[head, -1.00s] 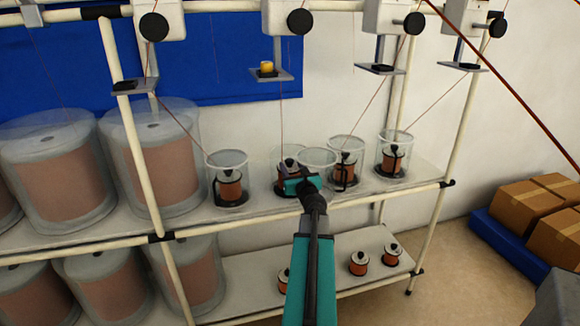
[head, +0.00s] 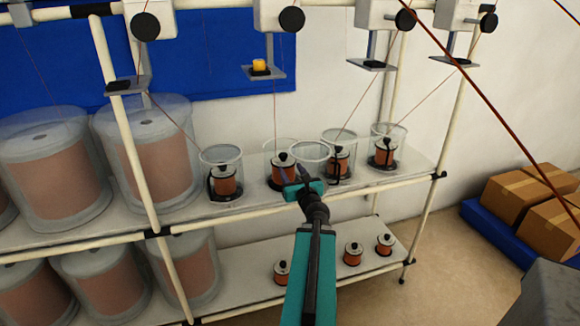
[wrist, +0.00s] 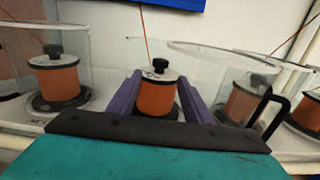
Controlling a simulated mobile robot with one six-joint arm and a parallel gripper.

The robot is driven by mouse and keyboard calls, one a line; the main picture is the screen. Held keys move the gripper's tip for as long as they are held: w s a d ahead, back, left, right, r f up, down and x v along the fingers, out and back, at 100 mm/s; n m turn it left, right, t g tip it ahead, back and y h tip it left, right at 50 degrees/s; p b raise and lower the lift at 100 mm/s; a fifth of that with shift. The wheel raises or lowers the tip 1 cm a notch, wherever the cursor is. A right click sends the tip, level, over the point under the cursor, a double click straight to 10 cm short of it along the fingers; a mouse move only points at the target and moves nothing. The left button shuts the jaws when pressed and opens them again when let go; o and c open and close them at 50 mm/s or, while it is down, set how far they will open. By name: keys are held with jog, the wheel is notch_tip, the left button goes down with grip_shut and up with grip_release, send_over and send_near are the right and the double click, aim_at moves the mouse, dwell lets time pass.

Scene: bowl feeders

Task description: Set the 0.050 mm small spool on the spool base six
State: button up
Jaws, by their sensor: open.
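Several small copper-coloured spools with pale tops and black knobs stand on the upper shelf; the second from the left (head: 283,170) is in front of my gripper (head: 293,175). In the wrist view this spool (wrist: 158,95) stands upright on a black base (wrist: 157,112). My open gripper (wrist: 160,82) has a purple finger on each side of it; I cannot tell whether they touch it. More small spools (head: 352,252) stand on the lower shelf. No size label or base number is readable, so I cannot tell which is the 0.050 mm spool or base six.
Clear cylinders surround the neighbouring spools; one with a black handle (wrist: 268,108) is close at right. Large spools in clear drums (head: 55,175) fill the left. A shelf rail (head: 240,211) runs below the upper spools. Wires descend from overhead units. Boxes (head: 520,195) lie at right.

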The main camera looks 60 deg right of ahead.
jog(key=shift+s+a+r+p, duration=0.1)
jog(key=shift+s+a+p, duration=0.4)
jog(key=shift+p, duration=0.6)
jog(key=shift+s, duration=0.1)
